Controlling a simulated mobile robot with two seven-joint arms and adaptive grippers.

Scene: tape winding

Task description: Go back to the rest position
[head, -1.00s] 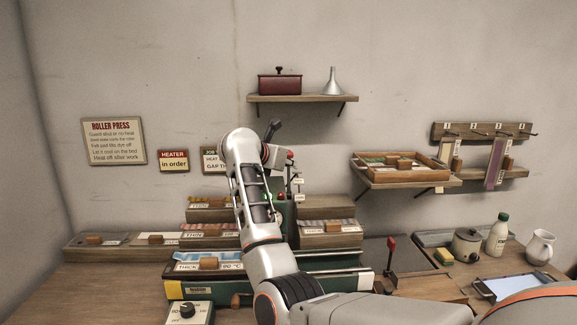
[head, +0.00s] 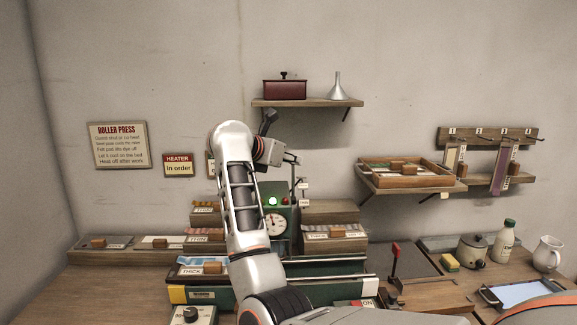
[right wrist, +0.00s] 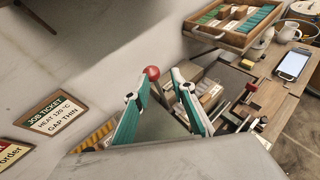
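My right gripper (right wrist: 161,82) shows in the right wrist view with its two teal and white fingers spread apart. A red ball knob (right wrist: 152,73) shows between and just past the fingertips; I see no clear grip on it. In the head view my right arm reaches in from the lower right and stands over the roller press (head: 345,290), hiding part of it. The press gauge (head: 272,224) and a lit green lamp (head: 272,201) show right of the arm. My left gripper is not in view.
A shelf (head: 307,102) holds a dark red box and a funnel. A wooden tray (head: 408,180) sits on a wall shelf at right. A pot (head: 472,249), bottle (head: 504,237) and jug (head: 547,253) stand on the bench. Its left front (head: 110,290) is clear.

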